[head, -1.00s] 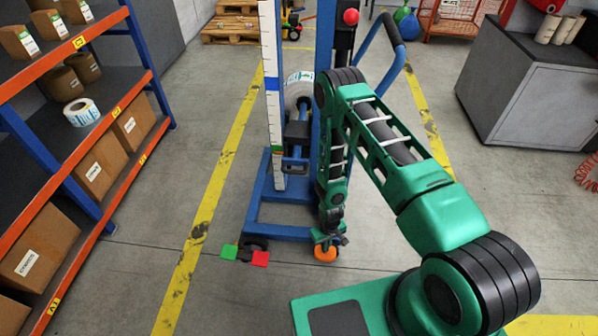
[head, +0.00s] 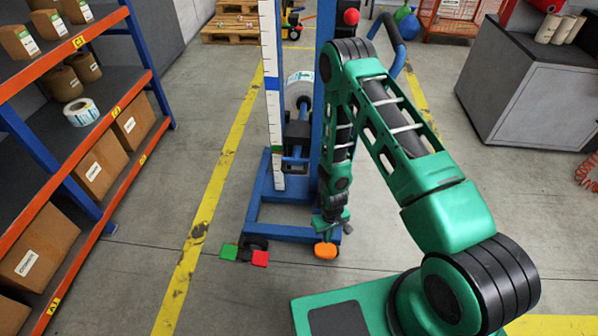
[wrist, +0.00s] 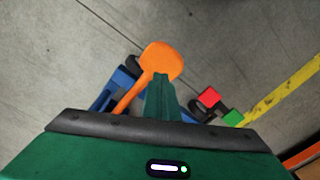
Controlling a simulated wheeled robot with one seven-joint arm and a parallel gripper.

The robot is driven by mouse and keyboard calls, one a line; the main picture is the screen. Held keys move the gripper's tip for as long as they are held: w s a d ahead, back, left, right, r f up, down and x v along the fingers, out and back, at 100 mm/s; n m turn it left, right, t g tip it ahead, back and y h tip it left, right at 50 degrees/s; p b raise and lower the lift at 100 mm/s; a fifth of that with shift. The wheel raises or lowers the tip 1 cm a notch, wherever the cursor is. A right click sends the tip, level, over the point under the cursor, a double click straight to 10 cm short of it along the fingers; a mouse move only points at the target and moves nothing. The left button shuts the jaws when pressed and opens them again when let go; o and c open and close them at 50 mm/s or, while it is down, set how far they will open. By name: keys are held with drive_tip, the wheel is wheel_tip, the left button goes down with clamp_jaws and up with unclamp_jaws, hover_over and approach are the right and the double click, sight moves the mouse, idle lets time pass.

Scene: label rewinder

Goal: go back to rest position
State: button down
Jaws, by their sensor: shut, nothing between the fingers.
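My arm reaches over the floor, and my gripper (head: 334,226) points down near the front right foot of the blue lift stand (head: 278,231). The gripper is shut and empty. Its green fingers (wrist: 160,98) also show in the wrist view. An orange pedal (head: 325,251) lies just below the fingertips in the head view. In the wrist view the orange pedal (wrist: 163,60) shows beyond the fingers, with an orange bar running from it. I see a gap to the pedal in the head view, but its size is hard to tell.
A green pad (head: 229,252) and a red pad (head: 260,259) sit by the stand's left foot. The stand carries a label roll (head: 299,88). An orange-and-blue shelf (head: 100,130) stands at left, a grey cabinet (head: 530,90) at right. Floor between stand and cabinet is clear.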

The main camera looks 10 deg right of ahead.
drive_tip(key=shift+r, duration=0.8)
drive_tip(key=w+d+r+m, duration=0.1)
drive_tip(key=d+r, duration=0.3)
drive_tip(key=r, duration=0.4)
drive_tip(key=w+d+r+m+h, duration=0.1)
drive_tip(key=d+r, duration=0.2)
drive_tip(key=r, duration=0.5)
drive_tip(key=w+d+r, duration=0.2)
drive_tip(key=d+r, duration=0.2)
drive_tip(key=r, duration=0.4)
drive_tip(key=s+d+r+m, duration=0.2)
drive_tip(key=s+d+r, duration=0.15)
drive_tip(key=r, duration=0.45)
drive_tip(key=s+d+r+m, duration=0.1)
drive_tip(key=s+d+r, duration=0.25)
drive_tip(key=r, duration=0.45)
drive_tip(key=s+r+m, duration=0.2)
drive_tip(key=s+r, duration=0.4)
drive_tip(key=s, duration=0.4)
drive_tip(key=s+r+m+y, duration=0.1)
drive_tip(key=s+r, duration=0.6)
drive_tip(key=s, duration=0.3)
drive_tip(key=shift+s+a+r+m, duration=0.25)
drive_tip(key=shift+r+m, duration=0.05)
drive_tip(key=shift+m, duration=0.1)
